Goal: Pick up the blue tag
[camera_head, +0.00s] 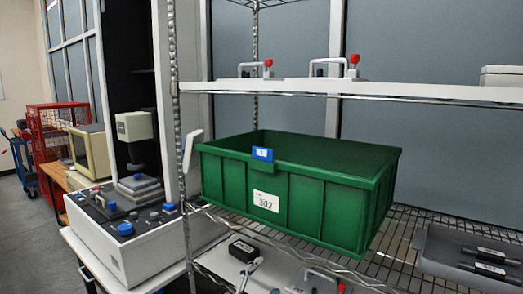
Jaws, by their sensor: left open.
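The blue tag (262,154) is a small card with white lettering that reads NEW. It sits upright on the front rim of a green bin (225,184), left of the rim's middle. The bin stands on a wire shelf and has a white label (266,201) on its front, below the tag. Nothing covers the tag. I cannot make out either of my grippers in this view.
A shelf (400,90) with red-knobbed clamps runs above the bin. A grey tray (432,262) with black rods is at the right. A post (174,75) and a white hooked part (192,148) stand left of the bin. A white machine (95,240) is farther left.

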